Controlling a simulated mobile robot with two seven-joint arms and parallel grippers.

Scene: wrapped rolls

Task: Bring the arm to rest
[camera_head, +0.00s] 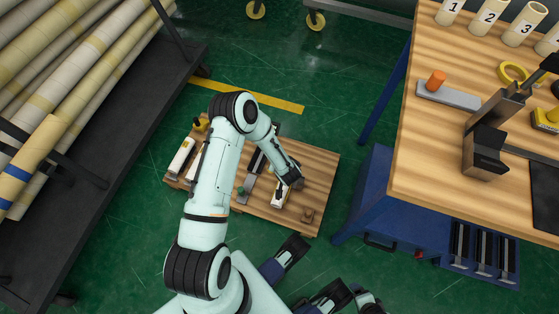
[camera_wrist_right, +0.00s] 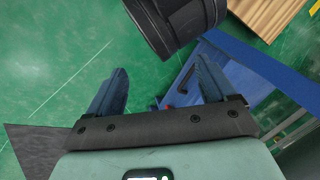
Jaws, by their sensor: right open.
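My left arm comes in from the lower left in the head view, bends at a dark elbow joint and reaches down over a low wooden platform (camera_head: 322,165). The dark end of this arm, with my left gripper (camera_head: 291,178), is small and close to a white-and-dark tool on the platform; whether its jaws are open or touch anything cannot be told. My right gripper (camera_head: 316,270) is at the bottom edge of the head view, over the green floor. In the right wrist view the right gripper (camera_wrist_right: 160,72) has its fingers spread with nothing between them.
A dark rack (camera_head: 115,140) of wrapped rolls (camera_head: 85,75) is at the left.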

